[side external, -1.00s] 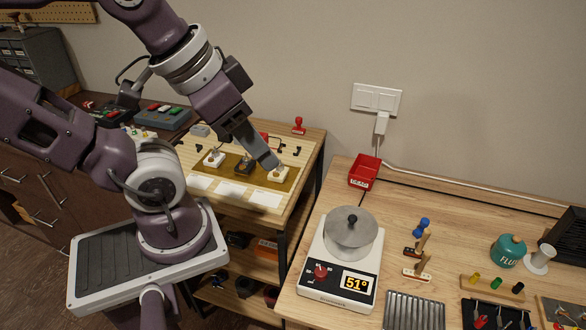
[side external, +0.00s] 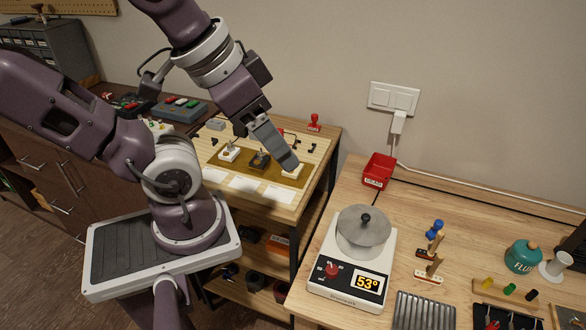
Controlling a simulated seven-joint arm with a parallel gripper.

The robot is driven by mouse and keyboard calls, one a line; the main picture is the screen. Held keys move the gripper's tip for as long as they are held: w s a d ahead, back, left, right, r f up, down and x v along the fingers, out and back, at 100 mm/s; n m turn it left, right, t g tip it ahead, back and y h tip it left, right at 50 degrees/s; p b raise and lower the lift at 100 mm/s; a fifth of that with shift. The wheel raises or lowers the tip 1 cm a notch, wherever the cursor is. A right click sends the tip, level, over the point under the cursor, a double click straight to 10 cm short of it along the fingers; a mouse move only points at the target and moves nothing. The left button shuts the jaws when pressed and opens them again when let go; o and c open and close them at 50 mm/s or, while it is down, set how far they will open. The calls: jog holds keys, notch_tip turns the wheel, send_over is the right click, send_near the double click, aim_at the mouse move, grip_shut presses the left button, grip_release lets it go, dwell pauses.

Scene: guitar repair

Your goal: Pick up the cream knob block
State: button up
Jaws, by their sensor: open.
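The cream knob block (side external: 293,174) sits at the right end of a dark yellow strip on the small wooden bench. My gripper (side external: 288,165) points down at it, with the fingertips at or just above its top. The fingers cover its knob and much of its upper part, and I cannot tell whether they touch it. The gap between the fingers is hidden at this angle. A dark knob block (side external: 259,162) and a whiter knob block (side external: 229,154) stand to the left on the same strip.
White cards (side external: 244,185) lie in front of the strip. A red-handled stamp (side external: 314,122) stands at the bench's back edge. A red bin (side external: 379,171) and a hot plate (side external: 343,286) reading 53° are on the right table, across a gap.

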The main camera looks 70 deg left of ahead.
jog(key=w+a+f+n+g+y, duration=0.1)
jog(key=w+a+f+n+g, duration=0.45)
jog(key=w+a, duration=0.7)
jog(key=a+f+n, duration=0.1)
jog(key=a+f, duration=0.2)
jog(key=f, duration=0.1)
jog(key=a+f+n, duration=0.1)
jog(key=a+f, duration=0.3)
jog(key=a+f+n+h, duration=0.1)
jog(key=a+f, duration=0.2)
jog(key=f, duration=0.1)
jog(key=shift+s+a+f+n, duration=0.1)
jog(key=shift+a+f+n, duration=0.15)
jog(key=shift+a+f, duration=0.1)
jog(key=f, duration=0.7)
jog(key=shift+w+d, duration=0.2)
jog(key=shift+w, duration=0.15)
grip_shut()
jog(key=shift+r, duration=0.1)
